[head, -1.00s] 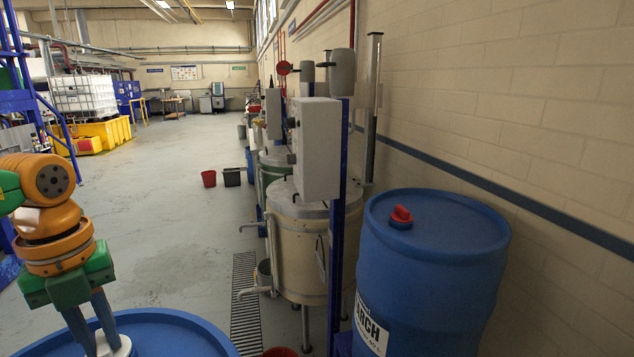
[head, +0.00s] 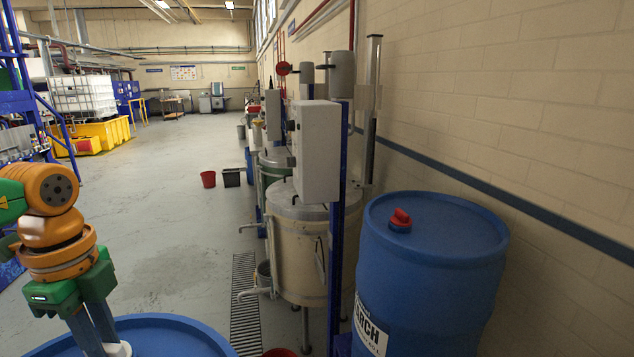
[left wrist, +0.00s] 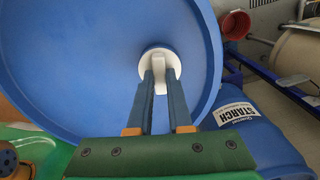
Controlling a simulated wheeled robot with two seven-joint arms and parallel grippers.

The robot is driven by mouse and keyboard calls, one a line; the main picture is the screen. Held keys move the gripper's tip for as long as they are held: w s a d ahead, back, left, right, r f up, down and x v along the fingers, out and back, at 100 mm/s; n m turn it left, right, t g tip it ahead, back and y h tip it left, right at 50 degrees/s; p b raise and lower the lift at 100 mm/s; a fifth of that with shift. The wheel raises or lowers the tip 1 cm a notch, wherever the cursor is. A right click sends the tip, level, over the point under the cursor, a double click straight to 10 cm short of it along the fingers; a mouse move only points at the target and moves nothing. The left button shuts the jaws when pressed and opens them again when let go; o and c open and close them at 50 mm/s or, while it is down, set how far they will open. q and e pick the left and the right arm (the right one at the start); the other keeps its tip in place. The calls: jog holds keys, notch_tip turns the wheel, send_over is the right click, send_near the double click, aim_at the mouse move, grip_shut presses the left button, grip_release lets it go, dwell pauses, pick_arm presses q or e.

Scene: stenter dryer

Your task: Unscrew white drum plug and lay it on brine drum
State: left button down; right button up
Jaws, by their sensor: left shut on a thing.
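The white drum plug (left wrist: 158,58) sits on the blue lid of a drum (left wrist: 90,60) in the left wrist view. It has a round flange and a raised grip bar. My left gripper (left wrist: 160,85) is shut on the bar from above. In the head view the same drum (head: 165,330) is cut off at the bottom left, and only a bit of the white plug (head: 121,349) shows below my left gripper (head: 104,343). Whether the plug is still seated in its hole is hidden. My right gripper is not in view.
A blue starch drum (head: 430,270) with a red plug (head: 400,218) stands at the right by the wall. Cream vats (head: 310,250) with a grey control box (head: 316,150) stand behind it. A floor grate (head: 245,300) and open floor lie between.

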pick_arm(q)
jog(key=n, duration=0.3)
jog(key=shift+n, duration=1.2)
jog(key=shift+n, duration=0.8)
jog(key=n, duration=0.7)
jog(key=shift+w+p, duration=0.1)
jog(key=shift+p, duration=0.25)
jog(key=shift+r, duration=0.1)
